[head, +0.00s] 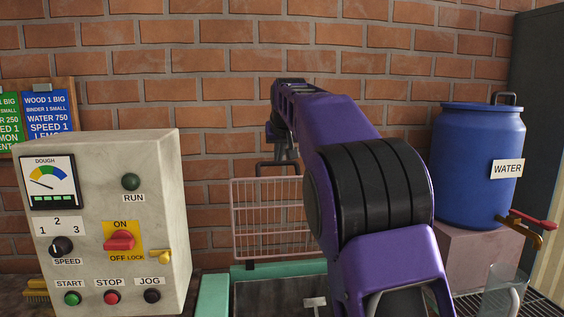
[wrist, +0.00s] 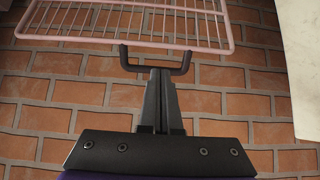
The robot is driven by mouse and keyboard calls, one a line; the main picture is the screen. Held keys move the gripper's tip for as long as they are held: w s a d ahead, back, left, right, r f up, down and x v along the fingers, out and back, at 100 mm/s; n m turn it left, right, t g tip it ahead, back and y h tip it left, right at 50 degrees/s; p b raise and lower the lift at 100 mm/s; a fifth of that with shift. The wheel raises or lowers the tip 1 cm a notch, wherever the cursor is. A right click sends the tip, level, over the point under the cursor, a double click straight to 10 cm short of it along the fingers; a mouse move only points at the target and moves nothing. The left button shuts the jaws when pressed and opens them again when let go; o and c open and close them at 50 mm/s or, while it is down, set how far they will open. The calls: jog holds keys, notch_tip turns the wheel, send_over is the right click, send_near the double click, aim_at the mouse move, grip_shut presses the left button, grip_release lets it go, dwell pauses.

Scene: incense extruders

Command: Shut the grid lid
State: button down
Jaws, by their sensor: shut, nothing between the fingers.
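The grid lid (head: 267,218) is a pink wire frame standing upright, open, behind the green-rimmed trough (head: 215,296). Its black U-shaped handle (head: 262,165) sits on the top edge. In the wrist view the lid (wrist: 130,22) fills the top and the handle (wrist: 128,64) hangs from its frame. My gripper (head: 285,158) is shut and empty at the handle. In the wrist view its fingertips (wrist: 160,72) overlap the handle's crossbar; I cannot tell whether they touch it. My arm hides the lid's right part and much of the trough in the head view.
A control box (head: 105,220) with knobs and buttons stands at the left. A blue water barrel (head: 478,165) with a tap (head: 525,228) stands on a pinkish block (head: 470,262) at the right, with a clear jug (head: 500,293) below. A brick wall (head: 225,100) closes the back.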

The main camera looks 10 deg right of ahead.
jog(key=x, duration=0.9)
jog(key=shift+w+f+p, duration=0.1)
jog(key=shift+f+p, duration=0.05)
jog(key=shift+p, duration=0.15)
jog(key=shift+a, duration=0.1)
